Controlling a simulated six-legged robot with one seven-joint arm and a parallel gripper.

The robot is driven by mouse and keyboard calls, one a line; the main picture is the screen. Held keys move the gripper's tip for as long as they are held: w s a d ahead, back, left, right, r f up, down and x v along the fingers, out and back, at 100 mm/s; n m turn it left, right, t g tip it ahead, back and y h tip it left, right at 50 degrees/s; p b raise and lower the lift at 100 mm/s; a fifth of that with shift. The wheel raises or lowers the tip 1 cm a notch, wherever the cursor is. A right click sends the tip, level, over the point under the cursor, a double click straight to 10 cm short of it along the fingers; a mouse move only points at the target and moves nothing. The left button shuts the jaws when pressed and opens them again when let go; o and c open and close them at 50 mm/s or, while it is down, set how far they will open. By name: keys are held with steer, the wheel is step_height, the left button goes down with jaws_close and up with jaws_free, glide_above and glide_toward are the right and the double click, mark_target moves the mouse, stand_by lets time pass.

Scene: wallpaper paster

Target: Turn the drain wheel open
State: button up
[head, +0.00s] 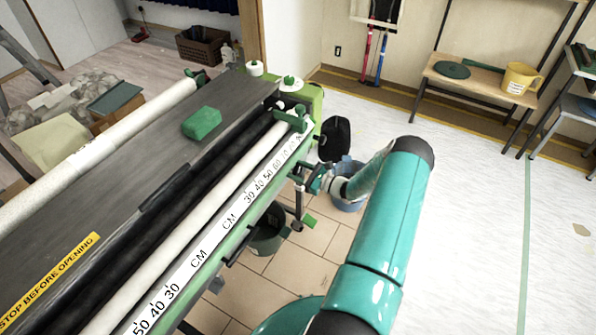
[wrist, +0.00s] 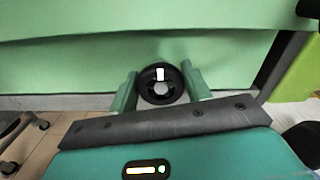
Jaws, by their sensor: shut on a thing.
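The drain wheel (wrist: 146,78) is a small black ring with a white mark at its top, set against the machine's green side panel (wrist: 80,65) in the wrist view. My gripper (wrist: 160,86) has one green finger on each side of the wheel and is shut on it. In the head view my gripper (head: 318,181) is at the right end of the machine, below its roller edge. The wheel cannot be made out clearly in that view.
The long pasting machine (head: 95,215) with rollers, a CM scale and a green block (head: 202,123) fills the left. A blue bucket (head: 348,200) and a dark bucket (head: 268,240) stand on the tiles below.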

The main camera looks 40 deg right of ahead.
steer(key=shift+n, duration=0.3)
steer(key=n, duration=0.4)
steer(key=shift+a, duration=0.1)
steer(key=n, duration=0.5)
steer(key=shift+f+n, duration=0.1)
steer(key=shift+n, duration=0.3)
steer(key=n, duration=0.4)
steer(key=shift+f+n, duration=0.1)
steer(key=shift+n, duration=0.2)
steer(key=n, duration=0.5)
steer(key=o, duration=1)
steer(key=shift+f, duration=0.1)
